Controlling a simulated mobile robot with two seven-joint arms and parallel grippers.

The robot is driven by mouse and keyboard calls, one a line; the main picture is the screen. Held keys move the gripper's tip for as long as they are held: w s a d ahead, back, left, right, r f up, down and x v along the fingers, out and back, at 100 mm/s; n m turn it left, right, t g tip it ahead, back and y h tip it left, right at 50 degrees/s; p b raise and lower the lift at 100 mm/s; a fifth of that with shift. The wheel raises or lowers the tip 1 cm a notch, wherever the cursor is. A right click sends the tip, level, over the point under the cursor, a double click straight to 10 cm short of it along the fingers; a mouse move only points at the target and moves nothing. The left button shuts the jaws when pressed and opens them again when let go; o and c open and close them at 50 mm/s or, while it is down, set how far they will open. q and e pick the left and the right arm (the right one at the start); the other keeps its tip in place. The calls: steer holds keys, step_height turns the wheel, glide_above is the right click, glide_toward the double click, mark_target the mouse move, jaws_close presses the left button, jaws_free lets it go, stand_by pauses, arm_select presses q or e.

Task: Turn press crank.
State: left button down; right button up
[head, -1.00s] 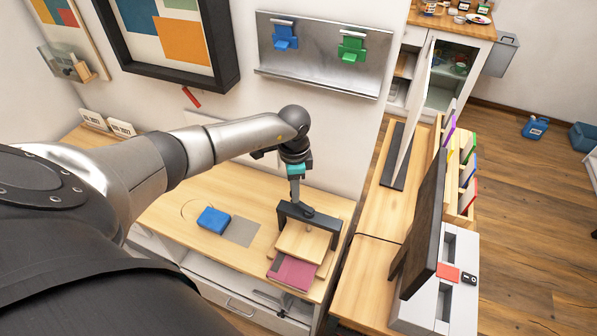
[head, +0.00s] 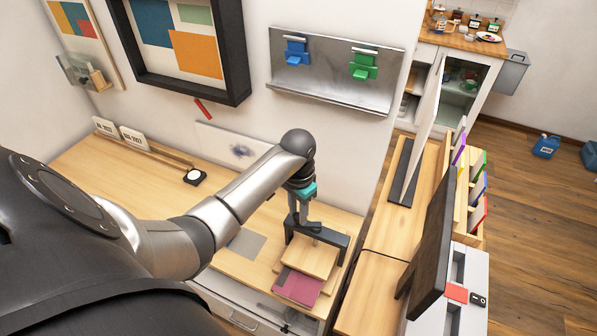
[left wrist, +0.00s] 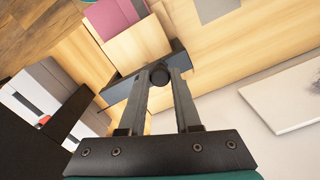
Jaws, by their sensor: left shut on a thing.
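The press has a dark frame (head: 335,241) with a crossbar, over a pale wooden plate (head: 311,262). A magenta book or board (head: 297,288) lies at its front. My left gripper (head: 304,226) points down over the left part of the crossbar. In the left wrist view its two fingers (left wrist: 160,84) close on the dark round knob of the press crank (left wrist: 160,73). The rest of the crank is mostly hidden by the fingers. The press frame (left wrist: 126,85) shows behind them. My right gripper is not in view.
A grey mat (head: 246,242) lies on the desk left of the press. A black-and-white round device (head: 194,177) sits farther back. A dark upright panel (head: 433,240) stands right of the press. The wall is close behind the desk.

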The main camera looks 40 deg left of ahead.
arm_select(q)
steer(key=shift+s+d+n, duration=0.1)
steer(key=shift+s+n, duration=0.05)
steer(key=shift+n, duration=0.25)
stand_by(0.3)
steer(key=c, duration=0.6)
jaws_free()
steer(key=shift+r, duration=0.1)
